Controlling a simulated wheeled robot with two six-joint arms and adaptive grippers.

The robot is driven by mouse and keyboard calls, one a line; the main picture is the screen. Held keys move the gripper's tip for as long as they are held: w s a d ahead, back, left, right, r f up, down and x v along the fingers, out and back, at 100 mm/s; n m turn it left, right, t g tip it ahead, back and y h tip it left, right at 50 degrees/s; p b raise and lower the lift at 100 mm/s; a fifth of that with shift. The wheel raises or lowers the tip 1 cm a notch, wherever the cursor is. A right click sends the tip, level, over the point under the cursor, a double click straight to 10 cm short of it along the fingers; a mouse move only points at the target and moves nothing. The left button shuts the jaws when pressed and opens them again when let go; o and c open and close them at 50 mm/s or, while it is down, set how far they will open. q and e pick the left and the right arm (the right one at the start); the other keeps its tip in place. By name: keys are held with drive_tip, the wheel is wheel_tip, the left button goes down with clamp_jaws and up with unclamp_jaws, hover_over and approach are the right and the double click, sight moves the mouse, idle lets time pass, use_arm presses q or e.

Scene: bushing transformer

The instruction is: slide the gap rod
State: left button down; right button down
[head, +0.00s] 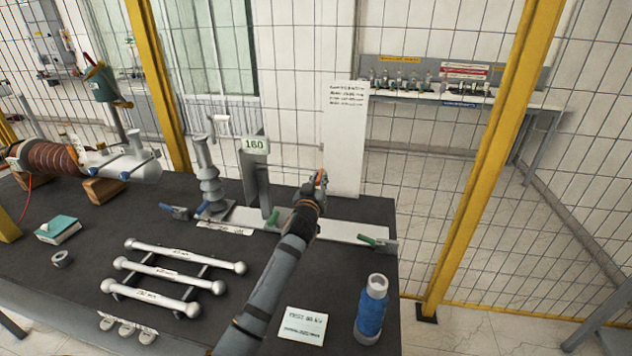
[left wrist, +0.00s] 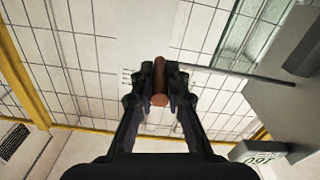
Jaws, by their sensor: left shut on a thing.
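My left gripper (head: 318,184) is above the right part of a pale rail (head: 335,228) on the dark table. In the left wrist view its two black fingers (left wrist: 160,88) are closed on an orange-brown cylindrical grip (left wrist: 160,72). A thin grey rod (left wrist: 240,74) runs from beside the fingers to a grey block (left wrist: 290,100) at the right. A plate marked 160 (head: 255,145) stands on a grey upright left of the gripper. A ribbed grey bushing (head: 209,182) stands further left. My right gripper is out of view.
Several silver bars with ball ends (head: 160,271) lie on a rack at front left. A blue bottle (head: 371,312) and a white card (head: 303,326) are at front right. Green-handled clamps (head: 376,241) sit on the rail. A white panel (head: 344,140) stands behind.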

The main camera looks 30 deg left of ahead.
use_arm(q)
drive_tip(key=c, duration=1.3)
unclamp_jaws()
drive_tip(key=shift+c, duration=0.2)
drive_tip(key=shift+s, duration=0.25)
drive_tip(key=v, duration=1.1)
drive_tip(key=shift+s, duration=0.25)
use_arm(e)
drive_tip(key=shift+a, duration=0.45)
use_arm(q)
drive_tip(key=shift+f, duration=0.1)
